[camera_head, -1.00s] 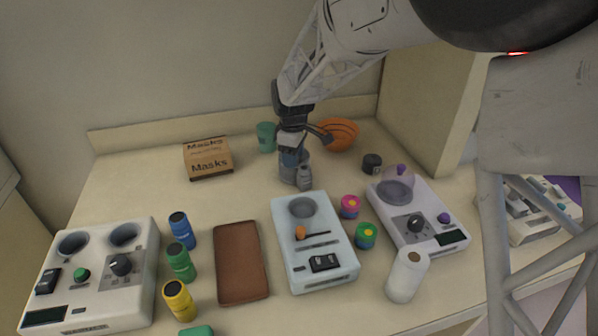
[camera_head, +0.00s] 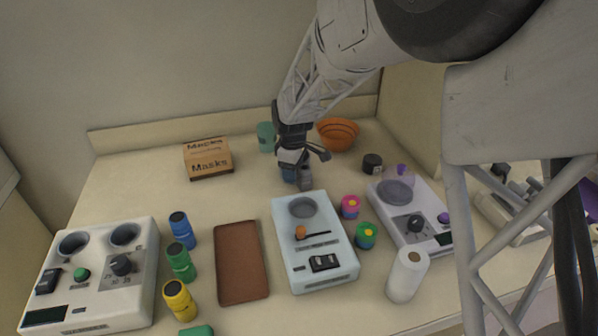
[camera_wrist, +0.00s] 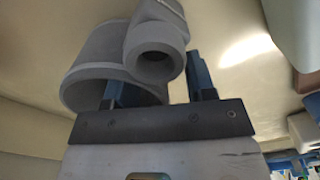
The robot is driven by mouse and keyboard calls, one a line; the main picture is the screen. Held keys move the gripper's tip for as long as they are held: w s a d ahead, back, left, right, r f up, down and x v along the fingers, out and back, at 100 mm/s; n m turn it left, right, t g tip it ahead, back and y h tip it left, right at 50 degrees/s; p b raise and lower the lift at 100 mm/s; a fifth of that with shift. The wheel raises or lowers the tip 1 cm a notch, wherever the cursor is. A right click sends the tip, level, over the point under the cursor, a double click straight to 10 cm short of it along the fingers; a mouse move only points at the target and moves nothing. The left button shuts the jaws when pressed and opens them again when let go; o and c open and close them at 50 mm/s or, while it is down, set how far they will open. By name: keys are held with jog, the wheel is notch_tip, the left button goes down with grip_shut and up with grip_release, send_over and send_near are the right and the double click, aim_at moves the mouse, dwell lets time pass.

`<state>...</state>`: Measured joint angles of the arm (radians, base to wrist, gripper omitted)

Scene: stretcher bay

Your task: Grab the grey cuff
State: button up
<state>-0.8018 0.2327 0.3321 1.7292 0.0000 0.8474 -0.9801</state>
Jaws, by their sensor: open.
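The grey cuff (camera_head: 306,177) stands on the counter towards the back, partly hidden behind my gripper (camera_head: 291,178) in the head view. In the wrist view the cuff (camera_wrist: 92,76) shows as a wide hollow ring with a smaller round tube on its side. My gripper (camera_wrist: 158,86) is open there, with its two blue fingers apart. The left finger overlaps the opening of the wide ring, and the right finger is just right of the small tube. I cannot tell whether either finger touches the cuff.
A teal cup (camera_head: 266,137) and an orange bowl (camera_head: 338,134) stand close behind. A masks box (camera_head: 208,158) lies to the left and a small black jar (camera_head: 372,163) to the right. A pale device (camera_head: 331,270) is in front.

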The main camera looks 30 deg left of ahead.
jog(key=shift+f, duration=0.25)
jog(key=shift+c, duration=0.3)
grip_shut()
